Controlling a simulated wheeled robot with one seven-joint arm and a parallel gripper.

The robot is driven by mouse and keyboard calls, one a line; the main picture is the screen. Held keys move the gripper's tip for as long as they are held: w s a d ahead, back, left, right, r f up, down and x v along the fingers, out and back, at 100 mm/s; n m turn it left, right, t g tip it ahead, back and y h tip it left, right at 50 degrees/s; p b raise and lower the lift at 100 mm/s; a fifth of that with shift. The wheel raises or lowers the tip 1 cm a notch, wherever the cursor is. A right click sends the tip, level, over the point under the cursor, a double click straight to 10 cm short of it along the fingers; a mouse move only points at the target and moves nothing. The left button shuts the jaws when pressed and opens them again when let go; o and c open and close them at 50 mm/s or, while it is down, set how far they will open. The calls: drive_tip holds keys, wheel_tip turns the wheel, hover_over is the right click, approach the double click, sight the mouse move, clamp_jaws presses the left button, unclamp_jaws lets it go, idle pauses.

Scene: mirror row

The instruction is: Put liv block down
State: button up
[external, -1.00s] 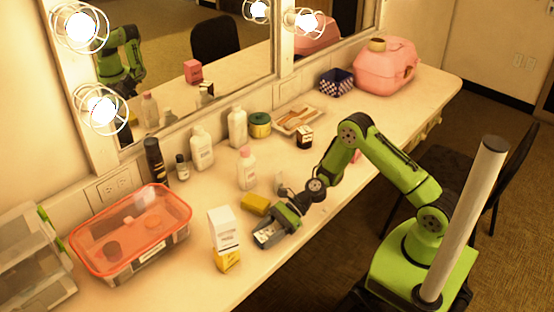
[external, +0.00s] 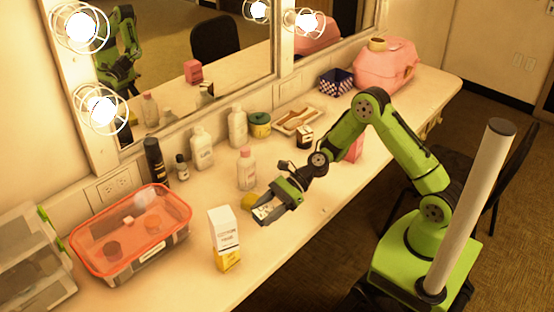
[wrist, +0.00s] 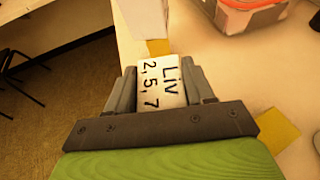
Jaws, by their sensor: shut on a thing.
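The liv block (wrist: 162,85) is white with "LIV 2,5,7" in black. In the wrist view it sits between the two fingers of my gripper (wrist: 161,88), which is shut on it. In the external view my gripper (external: 270,209) is over the counter, right of the white-and-yellow carton, with the block's pale face (external: 264,211) partly showing between the fingers. I cannot tell the exact gap between the block and the counter.
Another yellow block (external: 249,201) is just behind my gripper, partly hidden. A clear orange-rimmed bin (external: 130,265) is at left. Bottles (external: 246,170) stand behind.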

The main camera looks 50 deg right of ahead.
wheel_tip(320, 180, up, 5)
drive_tip(key=shift+r, duration=0.1)
drive_tip(key=w+d+f+m+t+h+b, duration=0.1)
drive_tip(key=w+d+m+t+h+b, duration=0.3)
drive_tip(key=w+d, duration=0.85)
drive_tip(key=m+t+h, duration=0.4)
drive_tip(key=m+t, duration=0.2)
drive_tip(key=m, duration=0.1)
hover_over(293, 163)
wheel_tip(293, 163, down, 4)
wheel_tip(293, 163, down, 10)
drive_tip(key=b, duration=0.3)
drive_tip(key=shift+w+a+b, duration=0.1)
drive_tip(key=shift+b, duration=0.3)
drive_tip(key=shift+f, duration=0.2)
drive_tip(key=o, duration=1)
drive_tip(key=shift+o, duration=0.2)
